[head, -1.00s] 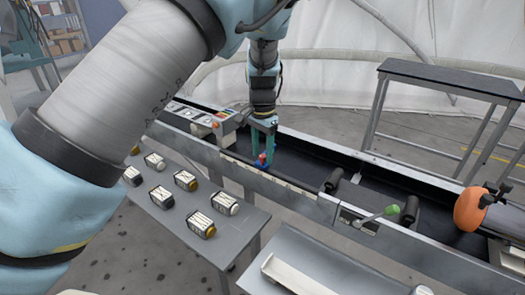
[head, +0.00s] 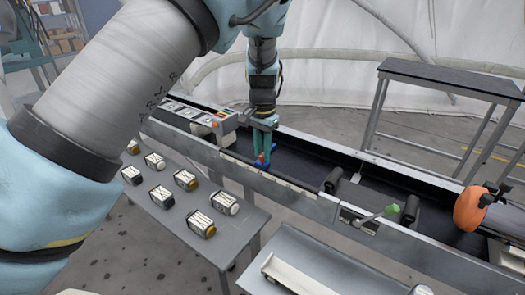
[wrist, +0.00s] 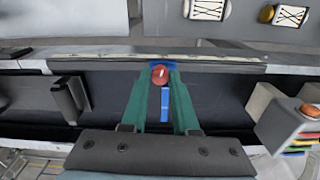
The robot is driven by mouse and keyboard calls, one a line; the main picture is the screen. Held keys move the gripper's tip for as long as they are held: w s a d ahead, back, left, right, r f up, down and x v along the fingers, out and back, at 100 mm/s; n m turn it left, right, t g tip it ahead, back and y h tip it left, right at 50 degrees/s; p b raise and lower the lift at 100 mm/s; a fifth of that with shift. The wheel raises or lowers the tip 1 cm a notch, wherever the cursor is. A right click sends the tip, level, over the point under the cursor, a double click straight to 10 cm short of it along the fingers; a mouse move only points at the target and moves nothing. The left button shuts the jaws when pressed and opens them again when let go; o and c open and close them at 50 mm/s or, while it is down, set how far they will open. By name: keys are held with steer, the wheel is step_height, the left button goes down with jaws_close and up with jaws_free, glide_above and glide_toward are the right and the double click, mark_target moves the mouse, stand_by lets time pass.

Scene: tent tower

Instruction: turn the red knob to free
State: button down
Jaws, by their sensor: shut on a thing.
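The red knob (wrist: 160,75) shows in the wrist view between the tips of my gripper's green fingers (wrist: 160,80). My gripper is shut on it. Blue shows around the knob's far side, and a blue strip (wrist: 165,105) lies between the fingers. In the head view the red knob (head: 260,159) is small and partly hidden by my gripper (head: 262,156), which points down at the conveyor's near rail. A blue part (head: 272,149) shows beside the fingers. I cannot read any marking for the knob's setting.
The dark conveyor (head: 310,165) runs across the view. A control box with coloured buttons (head: 222,120) stands left of my gripper. Several jars lie on a grey table (head: 232,240) in front.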

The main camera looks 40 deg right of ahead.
mark_target(262, 155)
steer(key=shift+n, duration=1.6)
steer(key=c, duration=0.7)
jaws_free()
steer(key=shift+r, duration=0.1)
step_height(262, 155, up, 11)
steer(key=b, duration=0.3)
steer(key=shift+f, duration=0.2)
